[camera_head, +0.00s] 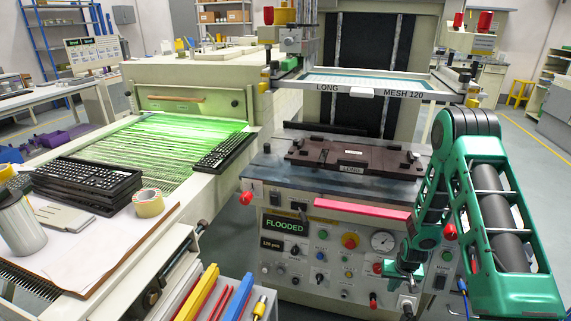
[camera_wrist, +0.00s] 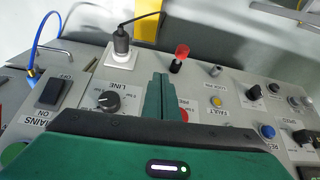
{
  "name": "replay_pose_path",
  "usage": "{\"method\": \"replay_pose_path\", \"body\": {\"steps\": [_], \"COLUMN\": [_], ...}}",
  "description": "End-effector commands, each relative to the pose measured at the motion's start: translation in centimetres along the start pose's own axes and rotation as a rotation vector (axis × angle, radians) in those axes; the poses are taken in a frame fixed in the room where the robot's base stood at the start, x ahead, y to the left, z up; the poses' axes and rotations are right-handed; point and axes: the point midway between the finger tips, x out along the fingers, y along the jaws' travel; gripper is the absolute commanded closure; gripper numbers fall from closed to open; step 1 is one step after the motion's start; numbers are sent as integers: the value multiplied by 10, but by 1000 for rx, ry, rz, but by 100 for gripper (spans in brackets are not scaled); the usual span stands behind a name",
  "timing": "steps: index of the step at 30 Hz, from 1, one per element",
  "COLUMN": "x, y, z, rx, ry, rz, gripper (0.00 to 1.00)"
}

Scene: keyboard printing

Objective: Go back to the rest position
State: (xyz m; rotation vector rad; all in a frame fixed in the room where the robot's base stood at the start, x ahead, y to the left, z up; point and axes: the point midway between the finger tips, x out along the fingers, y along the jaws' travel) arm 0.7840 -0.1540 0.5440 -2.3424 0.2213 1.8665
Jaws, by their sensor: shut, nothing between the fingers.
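My green arm reaches down from the right in the head view. My gripper (camera_head: 398,283) hangs in front of the lower right of the printing machine's control panel (camera_head: 335,250). In the wrist view my gripper (camera_wrist: 162,92) has its two green fingers together, with nothing between them. The fingers partly cover a red button (camera_wrist: 184,116) on the panel. A red-tipped lever (camera_wrist: 181,52) and a black plug in a white socket (camera_wrist: 121,52) stand just beyond the fingertips. I cannot tell whether the fingers touch the panel.
A red bar (camera_head: 362,208) runs along the machine's front. A dark fixture (camera_head: 352,157) sits on its bed below the screen frame (camera_head: 365,84). At left, a conveyor (camera_head: 165,150) carries a keyboard (camera_head: 224,152). Stacked keyboards (camera_head: 85,185) and a tape roll (camera_head: 148,203) lie nearby.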

Motion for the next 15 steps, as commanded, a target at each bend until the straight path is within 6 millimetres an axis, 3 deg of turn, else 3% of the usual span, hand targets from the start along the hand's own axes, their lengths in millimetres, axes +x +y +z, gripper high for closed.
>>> {"method": "replay_pose_path", "body": {"steps": [1, 6, 15], "x": [-23, -90, -205], "y": [-5, -18, -39], "z": [-10, -28, -35], "rx": [-6, -28, -66], "ry": [13, 32, 63], "rz": [-3, -11, -24], "gripper": [100, 100, 100]}}
